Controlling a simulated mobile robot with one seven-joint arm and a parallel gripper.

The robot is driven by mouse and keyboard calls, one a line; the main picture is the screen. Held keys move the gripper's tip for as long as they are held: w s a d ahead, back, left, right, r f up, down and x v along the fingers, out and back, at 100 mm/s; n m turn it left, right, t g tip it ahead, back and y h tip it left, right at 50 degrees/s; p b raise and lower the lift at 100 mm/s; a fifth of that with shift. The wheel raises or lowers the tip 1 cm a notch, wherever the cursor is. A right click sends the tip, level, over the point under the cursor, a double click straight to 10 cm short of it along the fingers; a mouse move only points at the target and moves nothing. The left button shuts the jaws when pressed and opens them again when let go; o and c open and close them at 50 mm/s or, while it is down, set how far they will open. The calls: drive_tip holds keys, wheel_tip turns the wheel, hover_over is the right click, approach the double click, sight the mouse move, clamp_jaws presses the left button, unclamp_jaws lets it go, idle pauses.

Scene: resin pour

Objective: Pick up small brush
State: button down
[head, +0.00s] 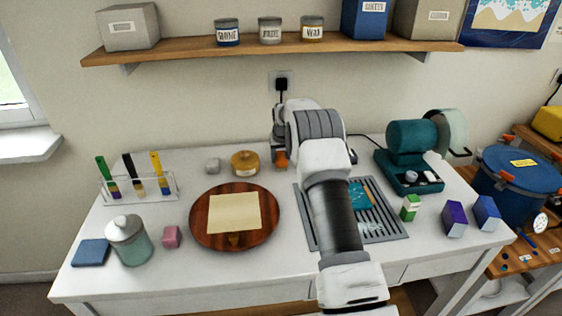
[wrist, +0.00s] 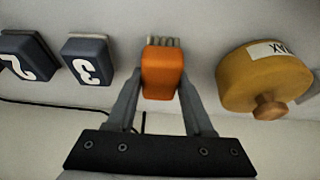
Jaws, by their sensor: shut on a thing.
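The small brush (wrist: 163,72) has an orange block-like body with pale bristles at its far end in the wrist view. My gripper (wrist: 162,88) is shut on it, with one grey finger on each side of the orange body. In the head view, a bit of the orange brush (head: 281,160) shows below my gripper at the back of the white table, left of my forearm. Part of it is hidden by the arm. I cannot tell whether it touches the table.
A round ochre wax jar (wrist: 262,80) stands close beside the brush; it also shows in the head view (head: 245,163). Two dark numbered blocks (wrist: 88,60) are on the other side. A wooden turntable (head: 203,232) and a rack of brushes (head: 138,190) are to the left.

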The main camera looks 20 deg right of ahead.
sight(281, 153)
wheel_tip(281, 153, up, 4)
drive_tip(key=shift+d+r, duration=0.1)
drive_tip(key=shift+r, duration=0.15)
drive_tip(key=s+d+r, duration=0.6)
drive_tip(key=d, duration=0.3)
drive_tip(key=shift+d+r+b, duration=0.25)
drive_tip(key=shift+d+b, duration=0.1)
drive_tip(key=shift+d, duration=0.05)
